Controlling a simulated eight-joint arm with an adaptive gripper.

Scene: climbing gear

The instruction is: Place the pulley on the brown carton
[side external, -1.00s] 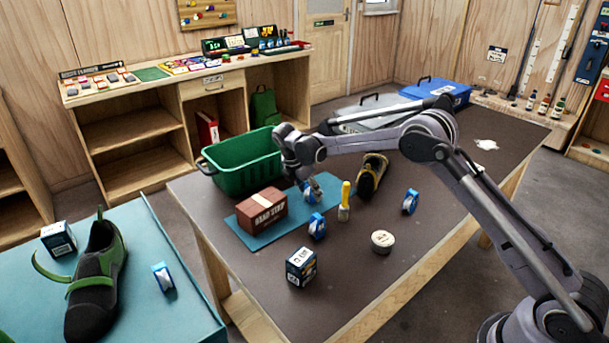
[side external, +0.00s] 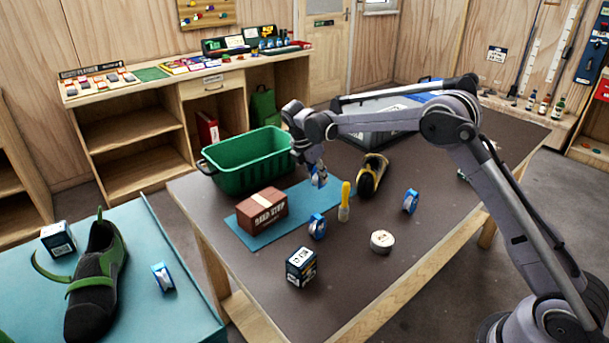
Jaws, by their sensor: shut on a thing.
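My gripper (side external: 316,167) points down above the back right part of the blue mat, shut on a small blue and silver thing, which looks like the pulley (side external: 320,181). The fingers hide part of it. It seems to be just above the mat, but the exact gap cannot be told. The brown carton (side external: 270,217), with a pale band on top and white lettering on its side, lies flat on the mat to the left and nearer the camera. The top of the carton is bare, and my gripper is apart from it.
A green basket (side external: 240,178) stands behind the carton. Around the blue mat (side external: 254,241) are a blue tape roll (side external: 317,233), a yellow-handled brush (side external: 345,196), a black and yellow shoe (side external: 372,176), another tape roll (side external: 410,201), a white round tin (side external: 382,242) and a small box (side external: 301,268).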

